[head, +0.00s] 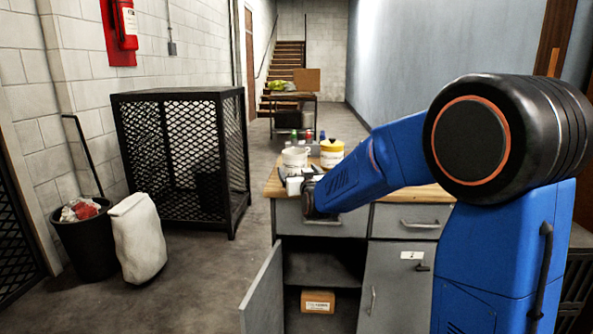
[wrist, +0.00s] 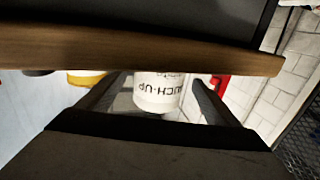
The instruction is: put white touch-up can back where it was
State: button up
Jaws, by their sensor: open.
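The white touch-up can (wrist: 158,94) shows in the wrist view between the two fingers of my gripper (wrist: 153,105), with part of its dark lettering readable. The picture there seems turned over, and the wooden bench edge (wrist: 130,50) cuts across the can's end. My gripper is open; whether the fingers touch the can I cannot tell. In the head view my gripper (head: 303,186) is at the front left of the bench top, by a small white shape (head: 293,186) that looks like the can, partly hidden by my gripper.
On the bench (head: 410,193) stand a white bucket (head: 295,158) and a yellow-topped container (head: 331,152), with several bottles behind. The lower left cabinet door (head: 262,290) hangs open, showing a cardboard box (head: 318,301). A mesh cage (head: 180,160) and a black bin (head: 85,235) stand left.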

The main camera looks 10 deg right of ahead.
jog(key=s+d+f+g, duration=0.2)
jog(key=s+f+g, duration=0.2)
jog(key=s, duration=1.3)
jog(key=s+d+f+g, duration=0.2)
jog(key=s+f+g, duration=0.2)
jog(key=s, duration=1.4)
jog(key=s+d+f+g, duration=0.2)
jog(key=s+f+g, duration=0.3)
jog(key=s, duration=1.3)
jog(key=shift+f, duration=0.25)
